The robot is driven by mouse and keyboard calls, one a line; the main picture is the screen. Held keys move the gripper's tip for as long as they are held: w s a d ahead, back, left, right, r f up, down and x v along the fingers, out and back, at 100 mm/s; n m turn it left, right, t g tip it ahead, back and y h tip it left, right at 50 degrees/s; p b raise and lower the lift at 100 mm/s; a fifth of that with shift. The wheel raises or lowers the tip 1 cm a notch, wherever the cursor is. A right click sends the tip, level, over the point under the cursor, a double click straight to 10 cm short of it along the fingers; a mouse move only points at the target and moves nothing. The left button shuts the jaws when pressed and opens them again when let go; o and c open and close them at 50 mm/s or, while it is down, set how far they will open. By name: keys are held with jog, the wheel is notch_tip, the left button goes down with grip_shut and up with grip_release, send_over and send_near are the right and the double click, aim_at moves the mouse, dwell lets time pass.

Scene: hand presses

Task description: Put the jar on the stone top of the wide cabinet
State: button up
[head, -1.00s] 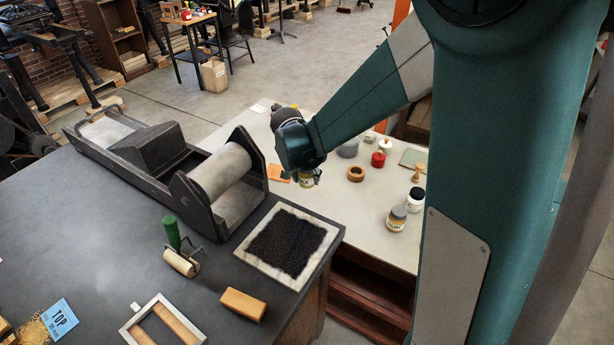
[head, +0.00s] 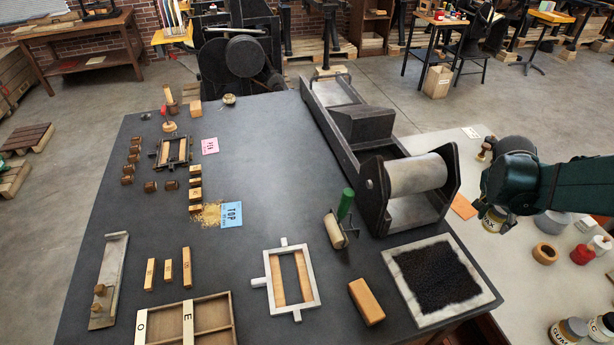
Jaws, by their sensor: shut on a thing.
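The jar (head: 492,222), small with a pale yellow label, hangs under my gripper (head: 490,211), which is shut on it at the right of the head view. My gripper hides its upper part. The jar is over the pale top (head: 456,160) at the right, apart from the dark top. The wide dark grey top (head: 255,140), which looks like the stone top of the wide cabinet, fills the middle of the view. Its body below is mostly hidden.
A proof press (head: 375,130) stands along the dark top's right side. A black inked slab (head: 440,282), a green-handled roller (head: 340,225), a frame (head: 292,278) and a wooden block (head: 366,302) lie near its front right. Bare room shows at its middle and back.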

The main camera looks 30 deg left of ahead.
notch_tip(320, 180, up, 26)
jog(key=f, duration=0.1)
jog(key=w+a+n+y+p, duration=0.1)
jog(key=w+a+n+p, duration=0.15)
jog(key=a, duration=0.75)
jog(key=w+a+n+t+y+p, duration=0.15)
jog(key=a+n, duration=0.25)
jog(key=a, duration=0.6)
jog(key=w+a+n+g+y+p, duration=0.1)
jog(key=a+n+p, duration=0.15)
jog(key=a, duration=0.85)
jog(key=s+a+n+g+y+p, duration=0.1)
jog(key=s+a+n+y+p, duration=0.3)
jog(key=a, duration=1)
jog(key=s+a+n+h, duration=0.1)
jog(key=s+a+n, duration=0.35)
jog(key=a, duration=0.95)
notch_tip(320, 180, down, 18)
jog(key=w+n, duration=0.1)
jog(key=shift+w+a+r, duration=0.15)
jog(key=shift+w+a, duration=0.05)
jog(key=shift+w, duration=0.05)
jog(key=shift+f, duration=3.15)
